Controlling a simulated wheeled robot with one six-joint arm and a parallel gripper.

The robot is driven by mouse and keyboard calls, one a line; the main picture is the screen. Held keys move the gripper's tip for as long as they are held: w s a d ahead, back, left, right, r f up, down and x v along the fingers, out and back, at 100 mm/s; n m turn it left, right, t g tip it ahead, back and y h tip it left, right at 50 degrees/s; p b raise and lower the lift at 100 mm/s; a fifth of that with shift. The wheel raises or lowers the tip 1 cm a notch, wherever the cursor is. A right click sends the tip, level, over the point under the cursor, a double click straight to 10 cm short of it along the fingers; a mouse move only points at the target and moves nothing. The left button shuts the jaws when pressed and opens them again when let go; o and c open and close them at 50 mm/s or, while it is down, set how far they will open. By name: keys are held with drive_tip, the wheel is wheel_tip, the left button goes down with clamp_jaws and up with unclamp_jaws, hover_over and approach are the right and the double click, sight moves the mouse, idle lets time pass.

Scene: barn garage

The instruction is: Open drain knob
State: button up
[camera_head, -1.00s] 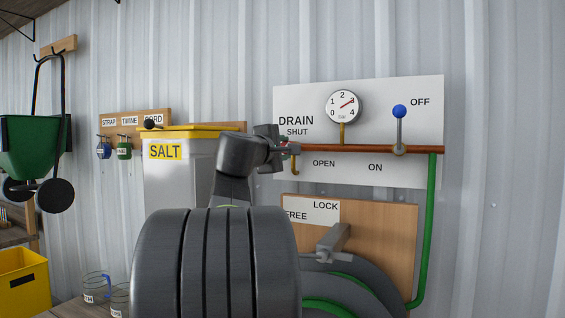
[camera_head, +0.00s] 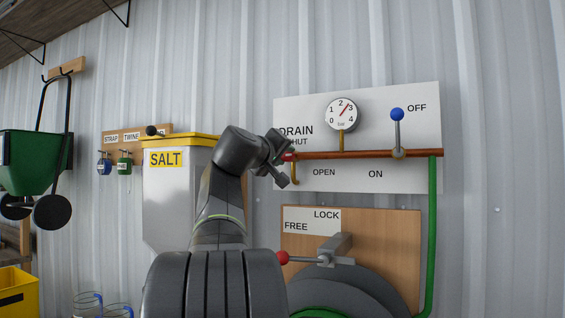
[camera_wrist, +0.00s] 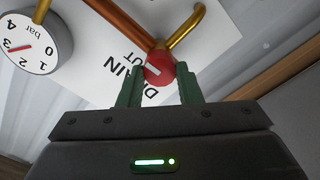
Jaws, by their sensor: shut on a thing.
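The drain knob (camera_wrist: 158,68) is red with a pale mark on its face, at the left end of a copper pipe (camera_head: 340,155). In the wrist view it sits between the green fingers of my gripper (camera_wrist: 160,88), which is shut on it. In the head view my gripper (camera_head: 286,165) is at the pipe's left end and mostly hides the knob (camera_head: 289,156). A brass spout (camera_head: 295,174) hangs below the pipe there. The white board (camera_head: 425,170) behind reads DRAIN, SHUT and OPEN.
A pressure gauge (camera_head: 341,113) stands above the pipe. A blue-knobbed lever (camera_head: 397,115) points up near OFF. Below are a red-knobbed lever (camera_head: 284,257) and a hose reel (camera_head: 365,292) on a wooden panel. A SALT bin (camera_head: 170,210) stands left.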

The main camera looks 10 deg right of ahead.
drive_tip(key=shift+f+m, duration=0.1)
drive_tip(key=shift+m, duration=0.5)
drive_tip(key=o, duration=1)
drive_tip(key=shift+c, duration=0.2)
drive_tip(key=b+v, duration=0.2)
drive_tip(key=v, duration=1.1)
drive_tip(key=shift+s+a, duration=0.25)
drive_tip(key=shift+s, duration=0.1)
drive_tip(key=shift+w+d, duration=0.1)
drive_tip(key=p+x, duration=0.1)
drive_tip(key=x, duration=1.2)
drive_tip(key=shift+w+d+p, duration=0.2)
drive_tip(key=shift+w+p, duration=0.1)
drive_tip(key=shift+p, duration=0.05)
